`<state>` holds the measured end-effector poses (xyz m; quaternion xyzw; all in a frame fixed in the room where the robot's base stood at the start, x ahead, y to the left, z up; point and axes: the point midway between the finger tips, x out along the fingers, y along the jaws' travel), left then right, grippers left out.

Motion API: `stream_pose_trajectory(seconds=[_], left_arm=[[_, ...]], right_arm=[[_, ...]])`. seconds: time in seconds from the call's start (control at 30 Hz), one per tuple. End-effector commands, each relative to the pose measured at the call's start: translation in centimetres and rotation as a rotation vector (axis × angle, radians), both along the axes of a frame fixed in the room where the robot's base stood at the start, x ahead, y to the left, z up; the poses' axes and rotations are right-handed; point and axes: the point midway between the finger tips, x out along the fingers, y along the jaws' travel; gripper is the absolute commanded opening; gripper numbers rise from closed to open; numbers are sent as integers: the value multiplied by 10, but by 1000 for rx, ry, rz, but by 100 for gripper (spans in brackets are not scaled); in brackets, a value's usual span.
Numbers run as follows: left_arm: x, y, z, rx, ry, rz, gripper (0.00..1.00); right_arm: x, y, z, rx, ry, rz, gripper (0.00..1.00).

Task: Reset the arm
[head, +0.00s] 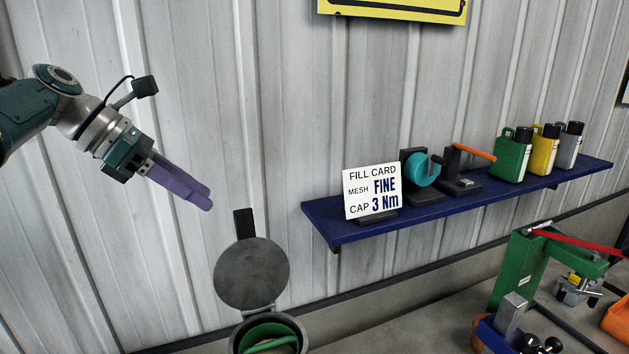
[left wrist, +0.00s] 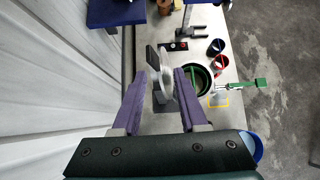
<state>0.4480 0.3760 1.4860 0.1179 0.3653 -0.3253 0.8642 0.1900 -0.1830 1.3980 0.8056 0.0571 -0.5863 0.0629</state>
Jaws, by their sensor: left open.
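My left arm comes in from the left in the head view, in front of the ribbed wall. Its gripper (head: 205,202) has purple fingers pointing down and to the right, and holds nothing. In the left wrist view the two purple fingers of the left gripper (left wrist: 160,75) stand apart with a clear gap. The gripper is above and to the left of a round container (head: 268,333) with a raised grey lid (head: 251,274), and apart from it. The container has green inside. My right gripper does not show in either view.
A blue shelf (head: 450,200) holds a fill card (head: 372,191), a teal roll (head: 420,170) and green, yellow and grey bottles (head: 513,155). A green press-like stand (head: 520,268) with a red lever is at lower right. The wall beside my gripper is bare.

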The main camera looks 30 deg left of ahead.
Motion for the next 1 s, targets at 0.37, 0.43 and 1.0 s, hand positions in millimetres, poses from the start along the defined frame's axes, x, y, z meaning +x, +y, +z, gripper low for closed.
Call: stream_pose_trajectory(seconds=[0.37, 0.43, 1.0], left_arm=[[-12, -1, -20, 129, 8, -95, 42], [-28, -5, -41, 280, 13, -228, 42], [-230, -166, -92, 1228, -454, -2095, 42]], right_arm=[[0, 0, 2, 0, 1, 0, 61], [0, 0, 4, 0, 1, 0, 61], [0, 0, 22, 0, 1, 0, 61]])
